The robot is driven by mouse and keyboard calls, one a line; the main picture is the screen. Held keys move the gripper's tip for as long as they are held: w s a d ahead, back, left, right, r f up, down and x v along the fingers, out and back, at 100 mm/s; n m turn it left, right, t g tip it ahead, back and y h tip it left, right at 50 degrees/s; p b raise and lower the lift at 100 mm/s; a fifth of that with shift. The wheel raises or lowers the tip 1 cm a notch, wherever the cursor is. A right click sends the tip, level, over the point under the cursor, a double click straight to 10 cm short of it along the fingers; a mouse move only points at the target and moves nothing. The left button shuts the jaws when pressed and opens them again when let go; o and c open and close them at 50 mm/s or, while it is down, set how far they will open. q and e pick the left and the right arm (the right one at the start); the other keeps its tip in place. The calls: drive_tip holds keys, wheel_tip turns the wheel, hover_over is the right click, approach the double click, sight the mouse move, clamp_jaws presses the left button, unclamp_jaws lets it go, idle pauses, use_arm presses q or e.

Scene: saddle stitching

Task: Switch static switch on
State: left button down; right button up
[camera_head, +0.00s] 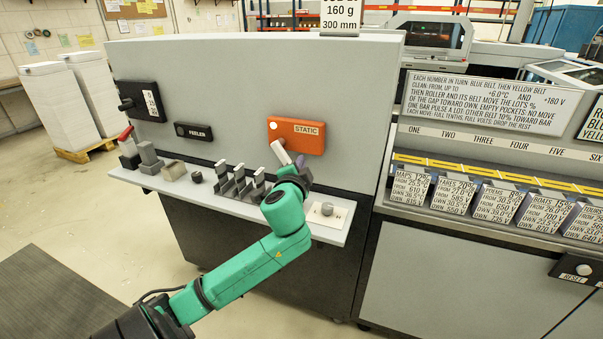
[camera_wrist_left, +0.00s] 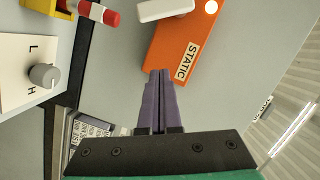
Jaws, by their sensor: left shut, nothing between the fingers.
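The static switch is an orange box (camera_head: 297,135) labelled STATIC on the grey machine panel, with a small round white spot at its left. A white lever (camera_head: 281,152) sticks out from the box's lower left and points down. In the left wrist view the orange box (camera_wrist_left: 182,43) lies beyond my fingertips and the white lever (camera_wrist_left: 165,9) is at the top edge. My left gripper (camera_head: 300,161) has its purple fingers pressed together, empty, close to the box and right of the lever. Whether they touch the box, I cannot tell. It also shows in the left wrist view (camera_wrist_left: 159,75). My right gripper is out of view.
A black FEELER box (camera_head: 193,131) and a black switch box (camera_head: 138,101) are on the panel at left. The ledge (camera_head: 160,184) below carries several grey blocks and a knob plate (camera_head: 328,214). A red-capped part (camera_wrist_left: 100,13) shows in the left wrist view.

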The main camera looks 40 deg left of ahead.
use_arm(q)
drive_tip(key=s+d+f+n+g+h, duration=0.1)
drive_tip(key=s+d+f+g+h, duration=0.25)
drive_tip(key=s+d+f, duration=0.4)
drive_tip(key=s+d+f+n+g+h, duration=0.2)
drive_tip(key=s+d+f+g+h, duration=0.15)
drive_tip(key=s+f, duration=0.65)
drive_tip(key=s+d+f+n+g+h, duration=0.15)
drive_tip(key=s+d+f+g, duration=0.45)
drive_tip(key=f, duration=0.6)
wheel_tip(320, 180, down, 20)
drive_tip(key=t, duration=0.1)
drive_tip(key=s+a+f+g, duration=0.1)
drive_tip(key=s+a+f, duration=0.1)
drive_tip(key=s+f, duration=1.3)
drive_tip(key=s, duration=0.3)
drive_tip(key=shift+s+a+f+b, duration=0.2)
drive_tip(key=shift+f+b, duration=0.15)
drive_tip(key=shift+f, duration=0.05)
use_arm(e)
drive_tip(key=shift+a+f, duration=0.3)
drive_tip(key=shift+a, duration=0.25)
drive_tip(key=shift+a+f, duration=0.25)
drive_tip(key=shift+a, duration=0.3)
